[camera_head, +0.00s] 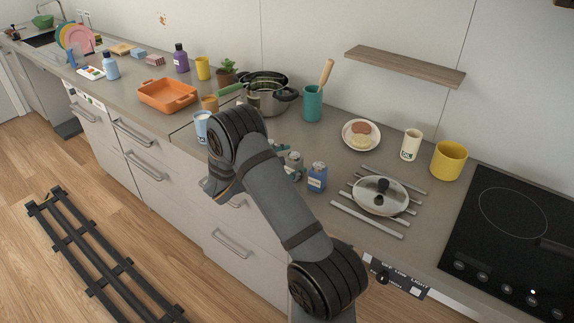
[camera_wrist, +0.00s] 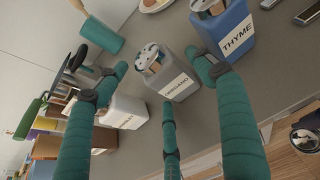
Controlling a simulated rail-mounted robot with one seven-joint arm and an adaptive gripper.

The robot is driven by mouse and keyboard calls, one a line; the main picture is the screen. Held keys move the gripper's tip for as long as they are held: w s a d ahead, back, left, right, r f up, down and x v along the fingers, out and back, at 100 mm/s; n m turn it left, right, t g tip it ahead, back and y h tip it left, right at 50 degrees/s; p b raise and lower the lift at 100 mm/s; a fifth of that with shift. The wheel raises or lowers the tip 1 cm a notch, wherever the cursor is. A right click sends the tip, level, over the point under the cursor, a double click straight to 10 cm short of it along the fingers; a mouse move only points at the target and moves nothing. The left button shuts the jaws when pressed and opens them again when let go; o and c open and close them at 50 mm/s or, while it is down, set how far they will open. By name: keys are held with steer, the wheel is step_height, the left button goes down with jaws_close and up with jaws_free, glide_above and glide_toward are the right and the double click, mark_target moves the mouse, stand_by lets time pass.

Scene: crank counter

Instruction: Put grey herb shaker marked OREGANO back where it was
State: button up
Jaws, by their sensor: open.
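The grey herb shaker marked OREGANO (camera_wrist: 176,82) stands on the counter in the wrist view, its perforated top facing me. My gripper (camera_wrist: 164,82) is open, its teal fingers spread around this shaker; I cannot tell whether any finger touches it. In the head view the grey shaker (camera_head: 294,165) shows just right of my arm, and my arm hides most of the gripper. A blue shaker marked THYME (camera_head: 317,178) stands close beside it, also in the wrist view (camera_wrist: 236,38). A white labelled shaker (camera_wrist: 124,112) stands on the other side.
A lidded pan (camera_head: 380,196) sits on a metal rack to the right, before a black cooktop (camera_head: 510,228). A teal utensil holder (camera_head: 313,104) and a dark pot (camera_head: 265,97) stand behind. A wooden wall shelf (camera_head: 405,66) is empty.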

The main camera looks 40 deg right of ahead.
steer(key=b+v, duration=0.1)
steer(key=v, duration=1.1)
steer(key=shift+b, duration=0.3)
steer(key=shift+r, duration=0.2)
